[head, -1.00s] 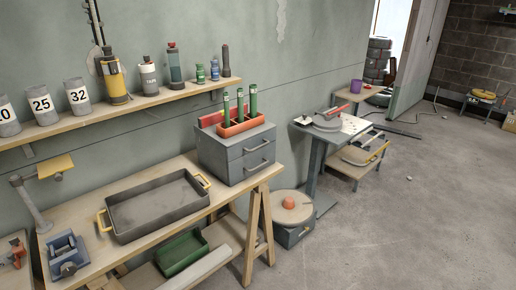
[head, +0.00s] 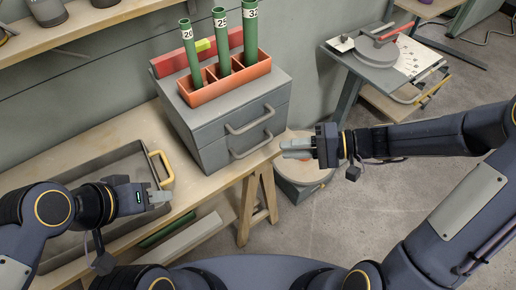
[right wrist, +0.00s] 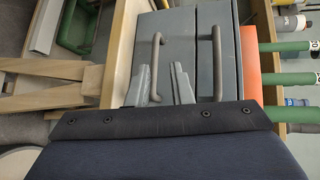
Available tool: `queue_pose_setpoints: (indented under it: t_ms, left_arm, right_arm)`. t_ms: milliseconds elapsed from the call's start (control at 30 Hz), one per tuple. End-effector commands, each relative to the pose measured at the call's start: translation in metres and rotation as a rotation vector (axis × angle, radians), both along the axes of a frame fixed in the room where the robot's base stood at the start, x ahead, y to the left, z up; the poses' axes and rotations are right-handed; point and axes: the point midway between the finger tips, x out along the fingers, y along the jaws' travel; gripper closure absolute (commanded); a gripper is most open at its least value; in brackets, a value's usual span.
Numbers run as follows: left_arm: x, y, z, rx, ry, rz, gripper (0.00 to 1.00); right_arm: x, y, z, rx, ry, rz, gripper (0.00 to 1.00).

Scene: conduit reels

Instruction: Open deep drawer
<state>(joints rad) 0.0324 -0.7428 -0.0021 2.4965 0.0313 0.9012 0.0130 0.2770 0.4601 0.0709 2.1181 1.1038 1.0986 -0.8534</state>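A grey drawer box (head: 205,125) stands on the wooden bench, with two closed drawers stacked in its front. The upper drawer has a bar handle (head: 250,120), and the lower drawer has a similar handle (head: 252,147). My right gripper (head: 284,149) is just right of the lower handle in the head view. In the right wrist view its fingers (right wrist: 161,75) are open, and the lower handle (right wrist: 155,50) shows between them; contact cannot be told. The upper handle (right wrist: 217,55) lies beyond the right finger. My left gripper (head: 160,197) is over the bench near a tray; its opening is unclear.
An orange holder (head: 243,82) with green tubes sits on the box. A dark tray (head: 100,168) with yellow handles lies left on the bench (head: 195,187). A round-topped stool-like unit (head: 300,185) stands below my right gripper. Floor is free at the right.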

Motion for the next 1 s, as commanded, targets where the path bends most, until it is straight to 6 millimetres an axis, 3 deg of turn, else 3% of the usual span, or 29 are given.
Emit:
queue_pose_setpoints:
  t_ms: [33, 200, 700, 1000]
  left_arm:
    - [0.000, 0.000, -0.005, 0.000, 0.000, 0.000, 0.64]
    - [0.000, 0.000, -0.007, 0.000, 0.000, 0.000, 0.64]
    - [0.000, 0.000, 0.000, 0.000, 0.000, 0.000, 0.64]
    - [0.000, 0.000, 0.000, 0.000, 0.000, 0.000, 0.64]
  right_arm:
    - [0.008, 0.003, -0.013, 0.040, 0.017, -0.019, 0.80]
    - [0.025, 0.009, -0.028, 0.111, 0.024, -0.065, 0.80]
    - [0.036, 0.074, -0.038, 0.118, 0.026, -0.070, 0.80]
    - [0.038, 0.084, -0.040, 0.117, 0.025, -0.073, 0.80]
